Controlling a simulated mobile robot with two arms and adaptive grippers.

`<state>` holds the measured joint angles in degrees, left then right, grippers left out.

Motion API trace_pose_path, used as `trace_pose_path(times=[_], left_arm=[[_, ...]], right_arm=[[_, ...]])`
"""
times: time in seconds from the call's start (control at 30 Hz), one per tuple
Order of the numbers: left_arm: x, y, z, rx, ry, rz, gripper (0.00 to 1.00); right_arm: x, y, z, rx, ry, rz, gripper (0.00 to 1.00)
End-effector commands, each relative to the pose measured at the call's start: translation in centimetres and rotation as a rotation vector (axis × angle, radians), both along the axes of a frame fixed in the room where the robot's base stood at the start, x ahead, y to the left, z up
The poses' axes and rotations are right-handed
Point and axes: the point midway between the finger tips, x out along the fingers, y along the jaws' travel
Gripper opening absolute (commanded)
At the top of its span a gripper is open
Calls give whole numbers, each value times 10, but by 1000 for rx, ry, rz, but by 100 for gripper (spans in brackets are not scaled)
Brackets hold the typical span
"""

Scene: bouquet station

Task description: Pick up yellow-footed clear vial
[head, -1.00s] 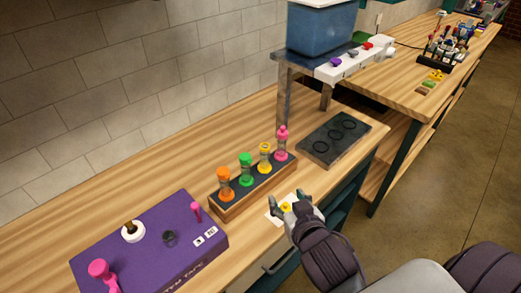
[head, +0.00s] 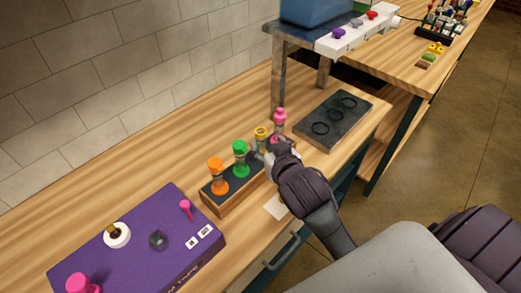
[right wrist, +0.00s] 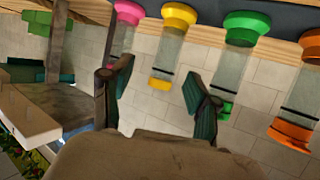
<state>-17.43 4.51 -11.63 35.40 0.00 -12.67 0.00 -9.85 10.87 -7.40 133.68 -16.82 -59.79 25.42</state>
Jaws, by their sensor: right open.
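The yellow-footed clear vial (head: 261,134) stands in the wooden rack (head: 222,205), between the green vial (head: 240,158) and the pink vial (head: 280,122). My right gripper (head: 265,153) is at the front of the rack and hides the lower part of the yellow vial in the head view. In the right wrist view, the vial's clear body (right wrist: 169,50) shows between the two open fingers of the right gripper (right wrist: 157,76). I see a gap on each side, so the fingers do not appear to grip it. My left gripper is not in view.
The orange vial (head: 218,176) stands at the rack's left end. A purple box (head: 140,245) lies to the left, and a dark plate with rings (head: 335,118) to the right. A white card (head: 276,206) lies in front of the rack. A raised stand (head: 278,90) is behind.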

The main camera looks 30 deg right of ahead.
Motion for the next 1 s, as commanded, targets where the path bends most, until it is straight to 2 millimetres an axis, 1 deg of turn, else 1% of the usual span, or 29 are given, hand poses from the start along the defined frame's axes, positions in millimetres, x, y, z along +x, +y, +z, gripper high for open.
trace_pose_path(times=[0.03,0.07,0.17,0.3,0.4,0.5,0.67,0.7,0.77,1.0], left_arm=[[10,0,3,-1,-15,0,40],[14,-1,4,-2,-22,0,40],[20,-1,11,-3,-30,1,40],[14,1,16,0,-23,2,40],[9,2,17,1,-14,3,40],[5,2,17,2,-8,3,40],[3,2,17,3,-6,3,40],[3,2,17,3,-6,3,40],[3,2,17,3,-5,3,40],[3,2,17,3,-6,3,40]], right_arm=[[3,0,0,0,1,0,60],[6,0,-1,-1,0,0,60],[19,1,-4,-2,1,1,60],[38,0,-12,-2,0,0,60],[47,-2,-17,-1,0,-1,60],[50,-2,-19,-1,-1,0,60],[50,-2,-19,0,-1,1,60],[50,-2,-19,0,-1,1,57],[50,-2,-19,0,-1,1,47],[49,-2,-19,0,0,1,7]])
